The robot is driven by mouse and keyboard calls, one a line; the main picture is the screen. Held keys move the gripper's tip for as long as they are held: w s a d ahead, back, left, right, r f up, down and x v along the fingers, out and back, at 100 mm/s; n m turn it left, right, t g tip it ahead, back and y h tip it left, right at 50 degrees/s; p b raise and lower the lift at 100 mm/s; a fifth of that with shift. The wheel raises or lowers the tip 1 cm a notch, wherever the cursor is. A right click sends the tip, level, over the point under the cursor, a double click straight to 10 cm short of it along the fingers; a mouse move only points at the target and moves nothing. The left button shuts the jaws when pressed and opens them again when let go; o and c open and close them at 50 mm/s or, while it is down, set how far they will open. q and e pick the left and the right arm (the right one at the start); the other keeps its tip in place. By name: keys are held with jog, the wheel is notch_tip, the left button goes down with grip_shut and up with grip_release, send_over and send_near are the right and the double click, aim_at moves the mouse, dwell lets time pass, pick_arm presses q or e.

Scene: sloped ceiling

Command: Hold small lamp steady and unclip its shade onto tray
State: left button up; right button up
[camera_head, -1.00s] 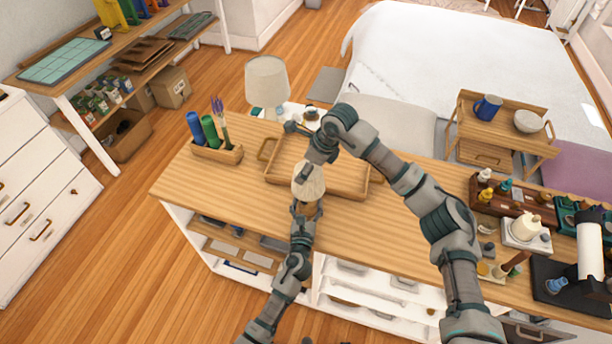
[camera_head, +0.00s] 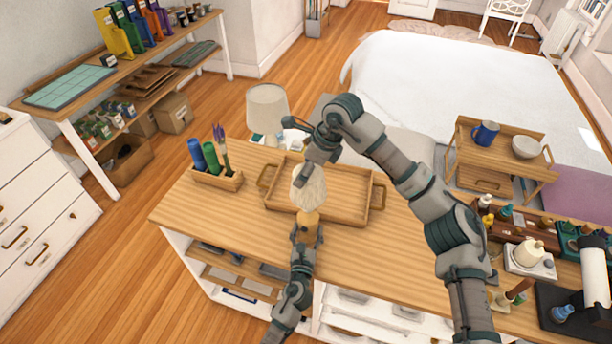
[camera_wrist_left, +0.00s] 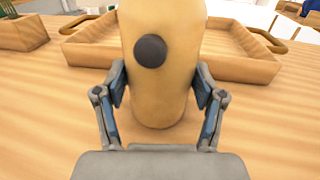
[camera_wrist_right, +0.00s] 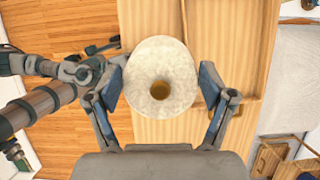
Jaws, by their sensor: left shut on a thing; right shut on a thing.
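The small lamp stands upright at the tray's near side, with a tan rounded base (camera_head: 308,216) and a pale shade (camera_head: 308,187). My left gripper (camera_head: 304,238) is shut on the base, which fills the middle of the left wrist view (camera_wrist_left: 165,90) and has a dark round knob. My right gripper (camera_wrist_right: 162,86) comes from above and is shut on the shade, whose round top opening shows in the right wrist view. The shade appears right above the base; I cannot tell whether they are still joined. The wooden tray (camera_head: 345,213) lies just behind.
A pen holder (camera_head: 218,178) stands left of the tray. A larger lamp (camera_head: 267,108) stands behind the table. Several bottles and a paint rack (camera_head: 520,235) crowd the right end. The tabletop between tray and rack is clear.

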pick_arm(q)
jog(key=shift+f, duration=0.1)
pick_arm(e)
jog(key=shift+r, duration=2.95)
pick_arm(q)
jog(key=o, duration=1.6)
jog(key=shift+c, duration=0.2)
jog(key=s+a, duration=0.1)
jog(key=s, duration=1)
jog(key=shift+s+a, duration=0.25)
jog(key=shift+s, duration=0.15)
